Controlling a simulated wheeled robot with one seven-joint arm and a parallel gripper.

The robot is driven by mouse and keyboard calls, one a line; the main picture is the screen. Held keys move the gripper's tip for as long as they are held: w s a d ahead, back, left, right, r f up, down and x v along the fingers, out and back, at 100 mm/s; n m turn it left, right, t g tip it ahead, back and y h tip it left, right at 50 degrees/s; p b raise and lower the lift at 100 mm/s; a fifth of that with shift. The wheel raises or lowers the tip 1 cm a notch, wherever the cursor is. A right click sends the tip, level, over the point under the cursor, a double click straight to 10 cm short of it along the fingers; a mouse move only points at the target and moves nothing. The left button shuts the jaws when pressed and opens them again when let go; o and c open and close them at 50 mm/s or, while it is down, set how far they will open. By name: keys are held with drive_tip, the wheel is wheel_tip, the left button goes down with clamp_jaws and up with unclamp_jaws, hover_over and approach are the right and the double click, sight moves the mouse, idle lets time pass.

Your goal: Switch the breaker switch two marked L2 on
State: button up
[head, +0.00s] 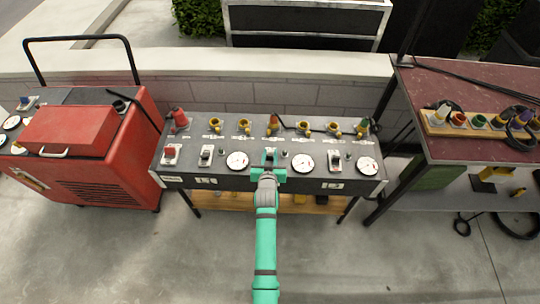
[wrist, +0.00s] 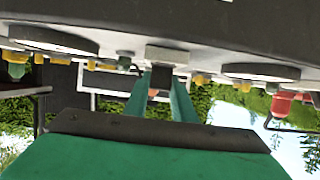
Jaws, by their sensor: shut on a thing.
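The black breaker panel (head: 222,178) stands on a low table in the middle of the head view. My gripper (head: 269,170) is at the panel's middle, at a breaker switch (head: 269,154) between two round dials. In the wrist view my gripper's green fingers (wrist: 160,100) stand on either side of this switch's dark lever (wrist: 160,78), below its pale base (wrist: 167,54), and are shut on it. The fingers partly hide the lever, so I cannot tell its position. The L2 marking is too small to read.
Other switches sit at the panel's left (head: 206,154) and right (head: 335,158). Dials flank my gripper at left (head: 237,161) and right (head: 303,162). Several coloured connectors line the back edge. A red generator (head: 110,150) stands left, a dark red table (head: 480,95) right.

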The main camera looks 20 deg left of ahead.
drive_tip(key=o, duration=1.1)
drive_tip(key=shift+c, duration=0.2)
drive_tip(key=shift+s, duration=0.1)
drive_tip(key=v, duration=1)
drive_tip(key=shift+s+d+r, duration=0.15)
drive_tip(key=shift+s+r, duration=0.05)
drive_tip(key=shift+s, duration=0.05)
